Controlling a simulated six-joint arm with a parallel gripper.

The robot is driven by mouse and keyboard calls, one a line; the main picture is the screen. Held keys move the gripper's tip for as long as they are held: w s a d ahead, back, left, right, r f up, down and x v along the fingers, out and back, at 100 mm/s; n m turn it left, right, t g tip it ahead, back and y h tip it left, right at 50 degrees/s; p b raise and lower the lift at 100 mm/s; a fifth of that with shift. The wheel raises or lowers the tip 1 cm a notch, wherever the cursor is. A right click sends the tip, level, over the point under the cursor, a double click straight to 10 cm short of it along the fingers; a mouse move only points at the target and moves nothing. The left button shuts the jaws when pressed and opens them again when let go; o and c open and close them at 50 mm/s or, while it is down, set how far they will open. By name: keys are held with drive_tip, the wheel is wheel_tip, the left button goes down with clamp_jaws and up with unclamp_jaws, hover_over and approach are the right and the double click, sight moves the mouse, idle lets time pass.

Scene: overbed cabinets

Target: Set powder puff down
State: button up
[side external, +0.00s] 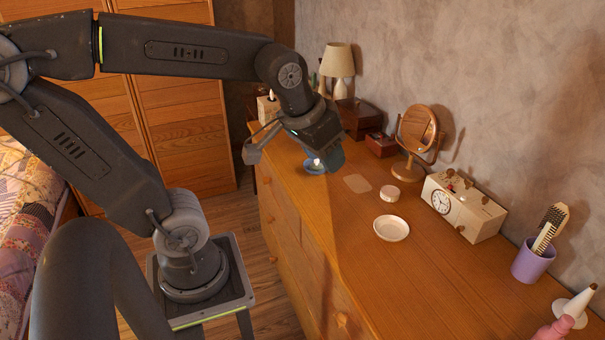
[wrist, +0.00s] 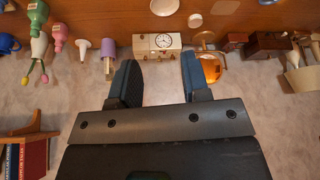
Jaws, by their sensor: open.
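My gripper (side external: 322,160) is above the wooden dresser top, left of the mirror in the side view. Its two blue fingers stand apart in the wrist view (wrist: 159,65), with nothing held between them there. A small white spot shows by the fingers in the side view; I cannot tell what it is. A small thick pale disc (side external: 390,193) lies on the dresser and may be the powder puff or a lidded jar; it also shows in the wrist view (wrist: 195,20). A shallow white dish (side external: 391,228) stands apart from it, nearer the camera. A flat tan patch (side external: 357,183) lies beside the disc.
Along the wall stand a lamp (side external: 338,62), wooden boxes (side external: 358,118), a round mirror (side external: 416,133), a white clock box (side external: 462,206) and a purple cup (side external: 532,262) with a brush. Open wood (side external: 430,285) lies in front of the clock and cup.

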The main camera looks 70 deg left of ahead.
drive_tip(key=s+d+f+m+h, duration=0.1)
drive_tip(key=s+d+m, duration=0.1)
drive_tip(key=s, duration=0.3)
drive_tip(key=shift+s+d, duration=0.15)
drive_tip(key=shift+d, duration=0.55)
drive_tip(key=shift+f, duration=0.1)
idle(0.4)
